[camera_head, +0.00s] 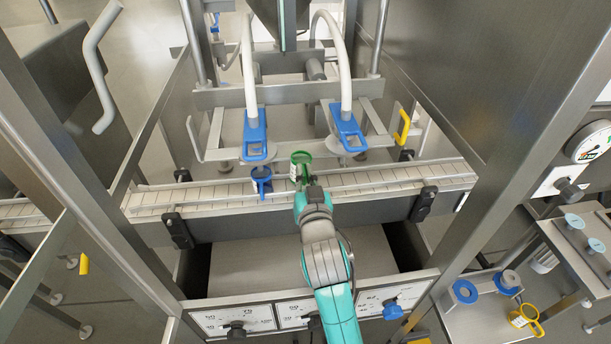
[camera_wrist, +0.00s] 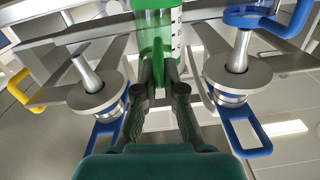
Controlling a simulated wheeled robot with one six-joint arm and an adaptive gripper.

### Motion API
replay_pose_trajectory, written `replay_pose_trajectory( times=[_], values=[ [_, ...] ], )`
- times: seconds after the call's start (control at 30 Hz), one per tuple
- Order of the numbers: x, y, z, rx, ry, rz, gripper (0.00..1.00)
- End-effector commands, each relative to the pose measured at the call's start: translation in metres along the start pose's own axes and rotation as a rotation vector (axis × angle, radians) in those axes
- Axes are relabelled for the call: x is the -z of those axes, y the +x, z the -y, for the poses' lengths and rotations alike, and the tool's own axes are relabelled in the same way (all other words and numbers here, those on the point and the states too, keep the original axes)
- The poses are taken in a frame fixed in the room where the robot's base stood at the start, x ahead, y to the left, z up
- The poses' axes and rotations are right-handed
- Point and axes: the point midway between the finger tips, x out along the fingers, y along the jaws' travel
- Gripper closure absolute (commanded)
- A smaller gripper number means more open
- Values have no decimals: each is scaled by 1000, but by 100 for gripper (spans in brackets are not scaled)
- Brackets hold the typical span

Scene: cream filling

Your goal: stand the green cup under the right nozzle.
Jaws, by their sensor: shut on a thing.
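The green cup (camera_head: 302,158) is upright at the conveyor between the two nozzles in the head view. Its clear body with dark marks and green handle also show in the wrist view (camera_wrist: 152,35). My gripper (camera_head: 304,187) is shut on the cup's handle; the fingertips show in the wrist view (camera_wrist: 160,80). The right nozzle, with a blue handle (camera_head: 348,132), is to the right of the cup; in the turned-over wrist view this nozzle (camera_wrist: 95,90) is on the left. I cannot tell whether the cup touches the belt.
A blue cup (camera_head: 262,182) stands on the conveyor (camera_head: 200,192) below the left nozzle's blue handle (camera_head: 254,135). The belt right of the green cup is clear. Rails run along the belt. A yellow handle (camera_head: 404,127) is beyond the right nozzle. Steel frame posts flank the workspace.

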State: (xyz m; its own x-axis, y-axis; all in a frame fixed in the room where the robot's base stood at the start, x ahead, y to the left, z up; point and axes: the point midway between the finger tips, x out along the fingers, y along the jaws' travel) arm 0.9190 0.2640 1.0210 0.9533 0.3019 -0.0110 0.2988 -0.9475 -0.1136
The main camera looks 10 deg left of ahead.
Motion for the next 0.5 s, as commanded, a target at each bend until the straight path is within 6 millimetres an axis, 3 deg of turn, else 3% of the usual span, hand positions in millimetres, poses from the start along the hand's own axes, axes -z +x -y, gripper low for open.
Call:
replay_pose_trajectory(
  times=[0.5],
  values=[
    [-30,0,-9,-2,0,0,100]
  ],
)
